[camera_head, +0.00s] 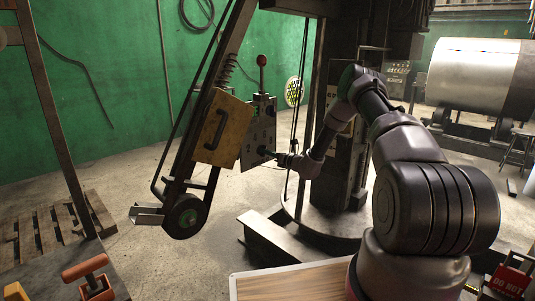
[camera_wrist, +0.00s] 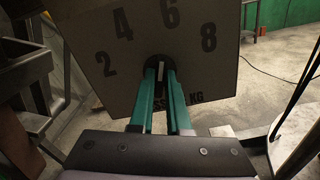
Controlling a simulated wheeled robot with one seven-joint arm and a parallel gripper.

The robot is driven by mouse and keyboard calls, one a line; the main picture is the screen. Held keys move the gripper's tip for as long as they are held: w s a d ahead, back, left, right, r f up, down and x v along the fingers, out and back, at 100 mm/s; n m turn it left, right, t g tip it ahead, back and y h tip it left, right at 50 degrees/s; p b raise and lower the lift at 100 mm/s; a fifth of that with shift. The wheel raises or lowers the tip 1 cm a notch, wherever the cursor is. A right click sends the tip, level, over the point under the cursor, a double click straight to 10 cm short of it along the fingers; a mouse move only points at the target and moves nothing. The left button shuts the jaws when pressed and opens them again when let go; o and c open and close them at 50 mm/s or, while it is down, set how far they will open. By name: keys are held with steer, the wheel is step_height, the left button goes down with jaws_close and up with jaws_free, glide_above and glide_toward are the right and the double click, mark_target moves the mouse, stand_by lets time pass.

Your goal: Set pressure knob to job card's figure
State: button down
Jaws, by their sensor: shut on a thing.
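The pressure knob (camera_wrist: 157,62) is a dark round knob at the middle of a grey dial plate (camera_wrist: 215,70) marked 2, 4, 6 and 8, with partly hidden lettering ending in KG below. My gripper (camera_wrist: 161,70) has its green fingers closed on the knob from below in the wrist view. A pale strip shows between the fingertips, leaning slightly right of upright, roughly toward the 6; I cannot tell surely that it is the pointer. In the head view my gripper (camera_head: 266,152) meets the front of the grey control box (camera_head: 258,125). I cannot make out a job card.
The polishing machine's slanted arm carries a yellow guard (camera_head: 222,128) with a handle and a wheel (camera_head: 187,216) below. A red-topped lever (camera_head: 262,61) rises from the control box. A wooden board (camera_head: 290,284) and a red lever (camera_head: 86,267) are near the front.

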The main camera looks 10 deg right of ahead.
steer(key=shift+f+m, duration=0.15)
steer(key=shift+m, duration=0.25)
steer(key=c, duration=0.9)
jaws_free()
steer(key=shift+s+d, duration=0.1)
steer(key=v, duration=1)
steer(key=shift+s+d, duration=0.15)
steer(key=shift+s, duration=0.15)
